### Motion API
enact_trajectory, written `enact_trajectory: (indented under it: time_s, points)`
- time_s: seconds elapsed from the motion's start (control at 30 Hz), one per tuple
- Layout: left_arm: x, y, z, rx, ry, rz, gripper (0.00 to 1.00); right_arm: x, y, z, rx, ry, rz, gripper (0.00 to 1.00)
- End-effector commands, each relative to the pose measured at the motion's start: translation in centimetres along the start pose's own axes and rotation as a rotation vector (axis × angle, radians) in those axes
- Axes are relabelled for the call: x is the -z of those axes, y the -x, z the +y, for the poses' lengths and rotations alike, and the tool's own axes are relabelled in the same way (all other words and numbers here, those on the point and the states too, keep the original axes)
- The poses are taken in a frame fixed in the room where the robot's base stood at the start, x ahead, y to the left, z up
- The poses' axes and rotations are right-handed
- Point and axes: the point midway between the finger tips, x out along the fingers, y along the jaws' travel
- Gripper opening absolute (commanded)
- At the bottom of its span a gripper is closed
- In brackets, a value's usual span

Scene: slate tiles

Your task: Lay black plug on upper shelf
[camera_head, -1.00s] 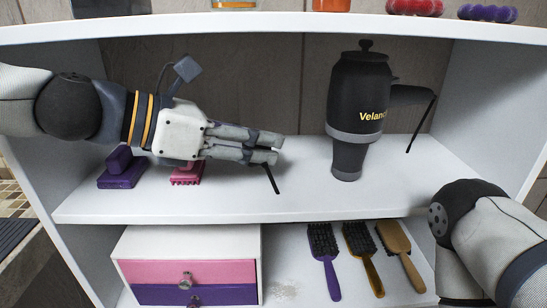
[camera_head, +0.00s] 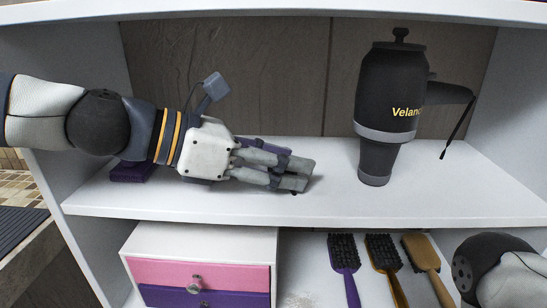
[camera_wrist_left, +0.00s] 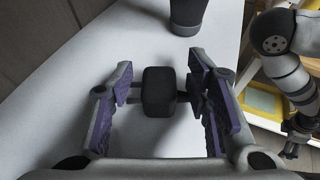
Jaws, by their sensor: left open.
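The black plug (camera_wrist_left: 158,92) lies on the white middle shelf (camera_head: 330,205), between the spread fingers of my left gripper (camera_wrist_left: 160,95) in the left wrist view. The pads stand apart from it on both sides. In the head view my left gripper (camera_head: 300,176) is low over this shelf, and its fingers hide nearly all of the plug. The upper shelf (camera_head: 280,14) shows only as a white front edge at the top. My right arm shows at the lower right of the head view; its gripper (camera_wrist_left: 292,148) is small and dark at the wrist view's right edge.
A black hair dryer (camera_head: 388,95) stands upright right of my left gripper. A purple object (camera_head: 132,172) lies behind my left forearm. Below are a drawer box (camera_head: 200,240) and several brushes (camera_head: 345,270). The shelf front is bare.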

Motion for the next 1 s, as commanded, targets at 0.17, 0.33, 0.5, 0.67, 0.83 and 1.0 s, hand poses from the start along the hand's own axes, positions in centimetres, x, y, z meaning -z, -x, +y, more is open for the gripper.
enact_trajectory:
  time_s: [0.17, 0.33, 0.5, 0.67, 0.83, 1.0]
  points:
    - [-0.8, 2.6, 0.0, -0.006, -0.007, -0.005, 0.44, 0.5, 1.1, 0.0, 0.001, -0.001, 0.029, 0.84]
    - [-1.2, 7.2, -0.2, -0.01, -0.014, -0.01, 0.44, 1.6, 3.3, -0.1, 0.004, -0.001, 0.089, 0.84]
    - [-1.1, 10.9, -0.1, -0.008, -0.013, -0.007, 0.44, 2.6, 5.1, -0.1, 0.006, -0.001, 0.142, 0.84]
    - [-0.5, 12.1, -0.1, -0.003, -0.005, -0.003, 0.44, 2.8, 5.6, -0.2, 0.007, -0.001, 0.156, 0.84]
    - [-0.1, 12.1, 0.0, 0.0, 0.0, 0.0, 0.44, 2.7, 5.5, -0.1, 0.007, -0.001, 0.153, 0.84]
    - [-0.1, 12.1, 0.0, 0.0, 0.001, 0.0, 0.44, 2.7, 5.4, -0.1, 0.007, -0.001, 0.152, 0.84]
